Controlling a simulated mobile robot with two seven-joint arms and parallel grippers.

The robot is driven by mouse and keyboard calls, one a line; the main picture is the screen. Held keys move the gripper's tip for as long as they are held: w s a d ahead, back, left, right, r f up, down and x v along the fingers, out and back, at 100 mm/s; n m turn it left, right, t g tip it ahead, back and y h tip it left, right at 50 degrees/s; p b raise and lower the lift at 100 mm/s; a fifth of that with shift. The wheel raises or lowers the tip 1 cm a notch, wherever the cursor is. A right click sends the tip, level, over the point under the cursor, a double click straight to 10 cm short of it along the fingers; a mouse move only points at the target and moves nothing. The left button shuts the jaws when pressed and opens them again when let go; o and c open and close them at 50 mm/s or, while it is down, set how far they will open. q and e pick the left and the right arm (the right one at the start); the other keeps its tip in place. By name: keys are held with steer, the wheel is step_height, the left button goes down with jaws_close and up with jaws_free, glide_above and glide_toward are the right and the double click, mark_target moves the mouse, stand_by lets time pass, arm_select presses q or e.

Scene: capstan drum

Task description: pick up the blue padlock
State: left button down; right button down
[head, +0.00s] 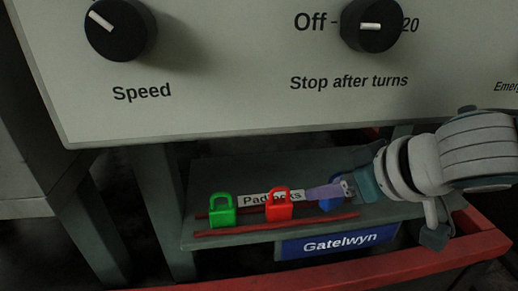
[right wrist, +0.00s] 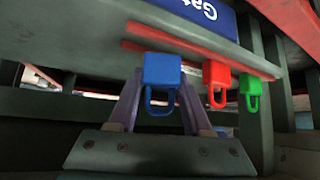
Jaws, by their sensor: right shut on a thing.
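The blue padlock (head: 327,206) is mostly hidden behind my right gripper (head: 318,194) in the head view. In the right wrist view the blue padlock (right wrist: 162,69) sits between the two purple fingers of my right gripper (right wrist: 160,92), with its shackle toward the palm. The gripper is shut on it. I cannot tell whether the padlock still touches the shelf (head: 225,242). My left gripper is in neither view.
A red padlock (head: 278,208) and a green padlock (head: 222,214) stand left of the blue one, between red rails (head: 280,224) by the "Padlocks" label. A control panel (head: 220,70) with knobs overhangs the shelf. A red beam (head: 440,257) runs in front, below.

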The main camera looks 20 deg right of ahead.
steer(key=shift+s+r+p, duration=0.1)
steer(key=shift+r+p, duration=0.25)
steer(key=shift+r, duration=0.3)
steer(key=s+d+p, duration=0.2)
steer(key=s+p, duration=0.1)
steer(key=s, duration=1.4)
steer(key=shift+s+d+f+p, duration=0.25)
steer(key=shift+s+d+p, duration=0.05)
steer(key=shift+p, duration=0.05)
